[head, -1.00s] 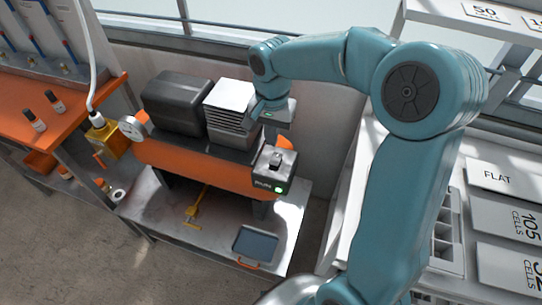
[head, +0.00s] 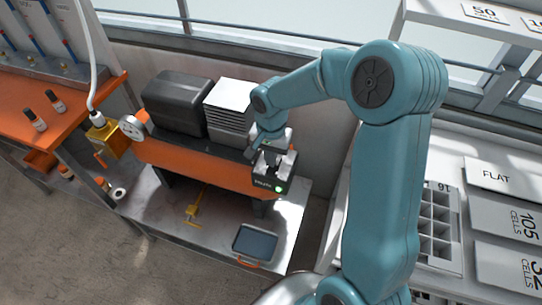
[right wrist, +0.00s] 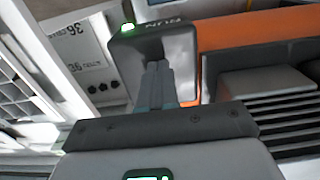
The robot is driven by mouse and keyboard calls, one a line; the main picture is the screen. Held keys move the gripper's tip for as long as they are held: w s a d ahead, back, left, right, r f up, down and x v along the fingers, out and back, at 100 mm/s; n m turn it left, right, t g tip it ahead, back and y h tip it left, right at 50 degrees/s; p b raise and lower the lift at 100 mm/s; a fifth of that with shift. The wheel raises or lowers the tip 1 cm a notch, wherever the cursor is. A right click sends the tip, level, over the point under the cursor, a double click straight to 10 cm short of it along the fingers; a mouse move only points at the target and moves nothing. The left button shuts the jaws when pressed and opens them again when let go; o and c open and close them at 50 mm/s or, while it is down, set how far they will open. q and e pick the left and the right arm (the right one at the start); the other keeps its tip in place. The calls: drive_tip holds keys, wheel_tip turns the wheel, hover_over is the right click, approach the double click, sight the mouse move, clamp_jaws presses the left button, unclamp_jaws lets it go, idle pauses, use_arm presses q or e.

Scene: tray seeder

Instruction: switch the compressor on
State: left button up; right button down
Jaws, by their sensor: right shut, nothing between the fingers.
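The compressor has an orange tank (head: 190,165), a dark motor housing (head: 177,103) and a silver finned block (head: 229,108). Its dark switch box (head: 270,184) sits at the tank's right end, with a green lamp (head: 279,190) glowing on its front. My right gripper (head: 270,165) is shut and empty, right at the top of the switch box, and hides the switch knob. In the right wrist view the shut fingers (right wrist: 157,88) overlap the box (right wrist: 165,42); I cannot tell if they touch. The green lamp shows there too (right wrist: 127,27). My left gripper is not in view.
A pressure gauge (head: 132,127) and a yellow valve block (head: 116,142) are at the tank's left end. A shelf with a cell tray (head: 437,228) stands right.

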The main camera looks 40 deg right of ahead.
drive_tip(key=shift+a+f+b, duration=0.1)
drive_tip(key=shift+f+b, duration=0.4)
drive_tip(key=shift+f, duration=0.05)
drive_tip(key=shift+s+r+p, duration=0.1)
drive_tip(key=shift+r+p, duration=0.25)
drive_tip(key=shift+w+d+r+p, duration=0.2)
drive_tip(key=shift+d, duration=0.15)
drive_tip(key=shift+w+d+r+p, duration=0.15)
drive_tip(key=shift+d, duration=0.2)
drive_tip(key=shift+r, duration=0.1)
